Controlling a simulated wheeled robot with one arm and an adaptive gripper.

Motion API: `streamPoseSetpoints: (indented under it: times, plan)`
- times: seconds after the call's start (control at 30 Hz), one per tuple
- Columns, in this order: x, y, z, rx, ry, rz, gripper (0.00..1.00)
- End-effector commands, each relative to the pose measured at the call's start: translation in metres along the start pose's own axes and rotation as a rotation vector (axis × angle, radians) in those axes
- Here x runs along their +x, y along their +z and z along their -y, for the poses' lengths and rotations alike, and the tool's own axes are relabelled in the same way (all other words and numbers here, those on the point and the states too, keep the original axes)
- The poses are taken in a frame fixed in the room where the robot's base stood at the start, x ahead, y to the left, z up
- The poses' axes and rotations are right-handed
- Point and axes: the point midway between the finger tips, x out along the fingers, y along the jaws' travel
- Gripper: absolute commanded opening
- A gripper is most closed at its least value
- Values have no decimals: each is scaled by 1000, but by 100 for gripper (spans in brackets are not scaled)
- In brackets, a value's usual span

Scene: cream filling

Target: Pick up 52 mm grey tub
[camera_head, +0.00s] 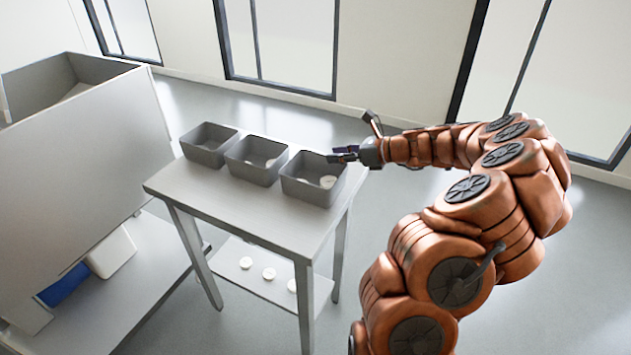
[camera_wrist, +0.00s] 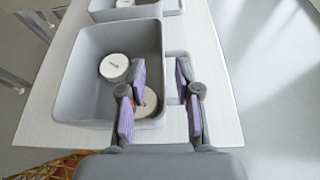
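Two round, pale tubs lie in the right grey bin (camera_head: 315,195). In the wrist view one tub (camera_wrist: 114,67) is in full sight near the bin's middle. The other tub (camera_wrist: 149,102) is nearer, partly hidden behind my left finger. I cannot tell which tub is the 52 mm grey one. My gripper (camera_wrist: 161,70) is open with nothing between its purple-padded fingers; they straddle the bin's right wall in the picture. In the head view my gripper (camera_head: 343,154) is at the right bin's far rim.
The middle bin (camera_head: 246,172), with pale tubs inside, and the left bin (camera_head: 205,155) stand in a row on the table (camera_head: 255,218). Several pale discs (camera_head: 268,274) lie on its lower shelf. A large grey cabinet (camera_head: 90,165) stands at left. Open floor lies behind the table.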

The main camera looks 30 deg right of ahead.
Motion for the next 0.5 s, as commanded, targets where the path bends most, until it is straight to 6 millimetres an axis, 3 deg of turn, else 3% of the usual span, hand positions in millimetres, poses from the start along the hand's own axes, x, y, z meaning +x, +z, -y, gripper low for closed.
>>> streamPoseSetpoints:
  times: [0.5]
  plan:
    - [51,2,3,-4,-1,-2,33]
